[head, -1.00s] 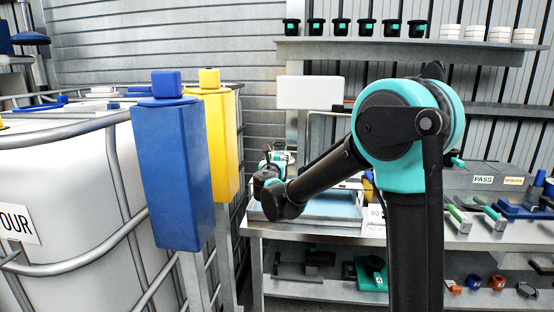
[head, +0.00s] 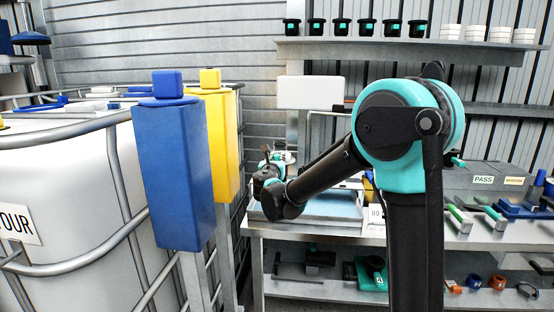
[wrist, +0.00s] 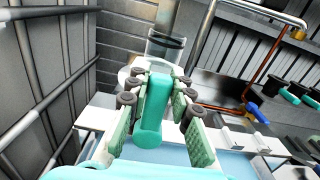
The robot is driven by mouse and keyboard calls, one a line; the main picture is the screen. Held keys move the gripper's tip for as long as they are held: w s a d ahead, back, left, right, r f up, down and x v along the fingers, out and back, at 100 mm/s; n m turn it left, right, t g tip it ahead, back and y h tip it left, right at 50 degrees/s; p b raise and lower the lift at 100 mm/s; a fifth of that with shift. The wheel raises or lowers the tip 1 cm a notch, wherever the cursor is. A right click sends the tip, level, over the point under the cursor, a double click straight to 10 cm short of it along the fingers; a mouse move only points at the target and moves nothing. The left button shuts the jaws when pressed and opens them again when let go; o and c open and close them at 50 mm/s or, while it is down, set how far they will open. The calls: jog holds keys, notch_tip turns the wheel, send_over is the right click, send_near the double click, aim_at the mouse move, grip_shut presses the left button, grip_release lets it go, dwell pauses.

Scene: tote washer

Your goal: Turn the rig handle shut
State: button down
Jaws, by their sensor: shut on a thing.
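The rig handle (wrist: 153,118) is a teal bar in the middle of the wrist view, lying lengthwise between my fingers. My gripper (wrist: 157,90) is shut on it, with a green-padded finger on each side. Behind the handle stands a clear cylinder (wrist: 166,45) with a dark rim, part of the rig. In the head view my gripper (head: 270,172) is small and partly hidden by my own wrist, beside the rig on the bench. The handle's exact angle cannot be told there.
The rig stands by a pale blue tray (head: 335,207) on the steel bench (head: 340,234). Green-handled tools (head: 490,212) lie right.

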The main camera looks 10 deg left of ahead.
jog(key=shift+a+f+n, duration=0.3)
jog(key=shift+a+n, duration=0.65)
jog(key=shift+n, duration=0.45)
jog(key=shift+a+f+n, duration=0.25)
jog(key=shift+a+n, duration=0.65)
jog(key=shift+n, duration=0.5)
jog(key=c, duration=1.3)
grip_release()
jog(key=shift+r, duration=0.15)
notch_tip(320, 180, up, 10)
jog(key=shift+f, duration=0.15)
